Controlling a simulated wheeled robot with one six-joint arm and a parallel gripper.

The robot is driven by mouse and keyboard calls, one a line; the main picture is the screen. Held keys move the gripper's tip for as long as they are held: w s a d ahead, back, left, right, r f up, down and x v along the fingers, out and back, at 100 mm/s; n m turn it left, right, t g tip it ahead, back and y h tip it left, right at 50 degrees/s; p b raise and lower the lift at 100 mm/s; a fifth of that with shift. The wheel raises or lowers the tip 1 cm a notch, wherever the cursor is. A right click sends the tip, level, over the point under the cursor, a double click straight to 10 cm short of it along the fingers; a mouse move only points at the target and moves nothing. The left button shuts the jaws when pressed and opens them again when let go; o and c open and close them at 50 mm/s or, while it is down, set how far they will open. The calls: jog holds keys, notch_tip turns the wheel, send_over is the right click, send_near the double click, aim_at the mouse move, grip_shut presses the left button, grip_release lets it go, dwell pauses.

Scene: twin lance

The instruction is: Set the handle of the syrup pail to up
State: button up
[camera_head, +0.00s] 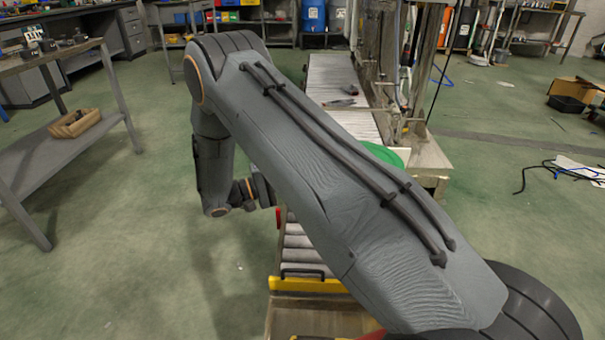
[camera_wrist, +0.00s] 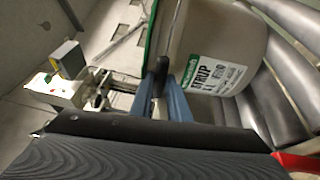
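The syrup pail (camera_wrist: 222,50) is a pale pail with a white and green label reading "SYRUP". It fills the upper middle of the wrist view and appears turned there because the camera is tilted. Its green rim (camera_wrist: 152,35) runs along its left side. In the head view only part of a green round top (camera_head: 385,153) shows behind my arm. My gripper (camera_wrist: 164,85) has blue fingers reaching to the pail beside the rim and label. A dark piece sits at the fingertips; I cannot tell whether it is the handle or whether the fingers hold it. The handle's position is unclear.
Roller conveyor (camera_head: 300,250) sections run under and beyond my arm, with a yellow end bar (camera_head: 305,285). A metal frame (camera_head: 425,100) stands at the right of the conveyor. A workbench (camera_head: 40,65) stands at the left. Green floor between bench and conveyor is clear.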

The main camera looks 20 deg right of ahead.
jog(key=o, duration=0.4)
jog(key=shift+c, duration=0.2)
jog(key=shift+a, duration=0.1)
jog(key=a, duration=0.7)
jog(key=shift+a+f+p, duration=0.3)
jog(key=shift+f+p, duration=0.15)
